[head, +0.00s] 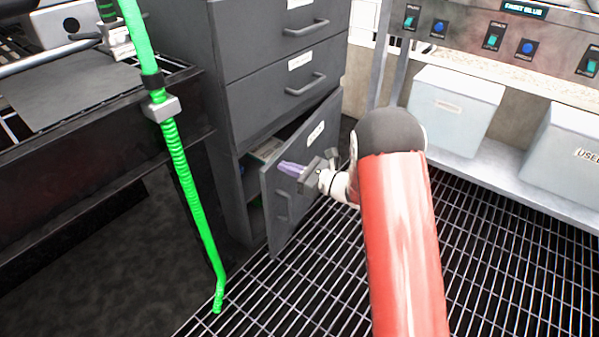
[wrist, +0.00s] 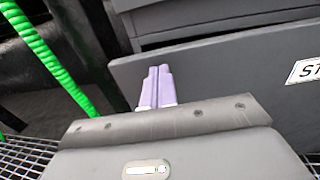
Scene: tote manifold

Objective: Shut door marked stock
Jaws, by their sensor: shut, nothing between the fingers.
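The dark grey door marked stock (head: 300,165) stands partly open at the bottom of the grey cabinet, its free edge swung out over the grating. Its white label (head: 316,133) is on the outer face, and part of the label shows in the wrist view (wrist: 303,70). My gripper (head: 283,167) is shut and empty, with its purple fingers at the upper outer part of the door. In the wrist view the fingers (wrist: 156,85) are pressed together at the door's left end. I cannot tell whether they touch it. My wrist hides part of the door face.
Drawers with bar handles (head: 306,85) sit above the door. A green hose (head: 185,165) hangs left of it, in front of a dark bench (head: 100,125). White bins (head: 455,110) stand on a shelf at right. Open grating floor (head: 300,290) lies below the door.

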